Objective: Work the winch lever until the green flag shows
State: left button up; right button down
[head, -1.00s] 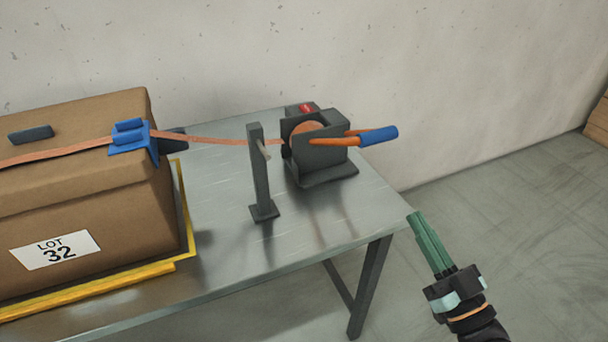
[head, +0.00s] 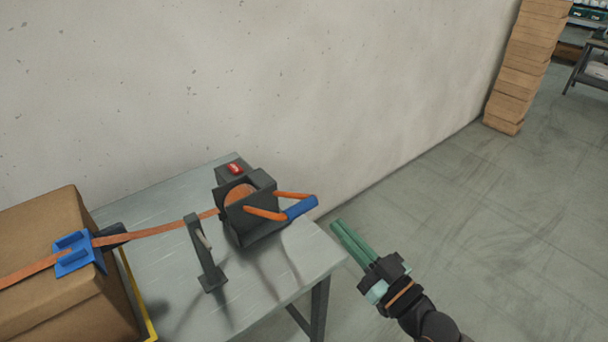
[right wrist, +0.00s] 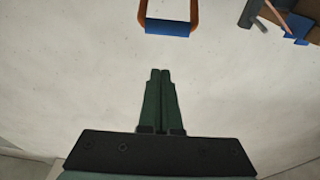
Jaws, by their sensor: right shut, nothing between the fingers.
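The dark grey winch (head: 246,215) stands on the metal table near its right end. Its orange-armed lever ends in a blue grip (head: 301,207) that points right, past the winch body. A small red marker (head: 234,169) shows on top behind the winch; I see no green flag. An orange strap (head: 160,230) runs left from the winch. My right gripper (head: 335,227) has green fingers, shut and empty, to the lower right of the blue grip and apart from it. In the right wrist view the blue grip (right wrist: 167,27) lies ahead of the closed fingertips (right wrist: 160,73). My left gripper is not in view.
A grey post (head: 204,255) stands on the table (head: 160,275) left of the winch. A brown carton (head: 40,230) with a blue strap fitting (head: 75,253) is at the left. Cartons are stacked (head: 518,70) far right. Floor right of the table is clear.

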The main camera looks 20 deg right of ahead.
jog(key=shift+w+a+r+g+y+p, duration=0.15)
jog(key=shift+a+r+g+p, duration=0.05)
jog(key=shift+r+p, duration=0.4)
jog(key=shift+w+a+r+g+y+p, duration=0.1)
jog(key=shift+a+r+g+y+p, duration=0.1)
jog(key=shift+r+p, duration=0.35)
jog(key=r+p, duration=0.2)
send_over(303, 207)
jog(key=shift+f, duration=0.15)
jog(key=shift+s+d+f+b, duration=0.15)
jog(key=shift+f+b, duration=0.15)
jog(key=shift+f, duration=0.4)
jog(key=shift+s+f+b, duration=0.2)
jog(key=shift+f+b, duration=0.05)
jog(key=shift+f, duration=0.45)
jog(key=shift+s+d+f+b, duration=0.15)
jog(key=shift+f+b, duration=0.15)
jog(key=shift+f, duration=0.4)
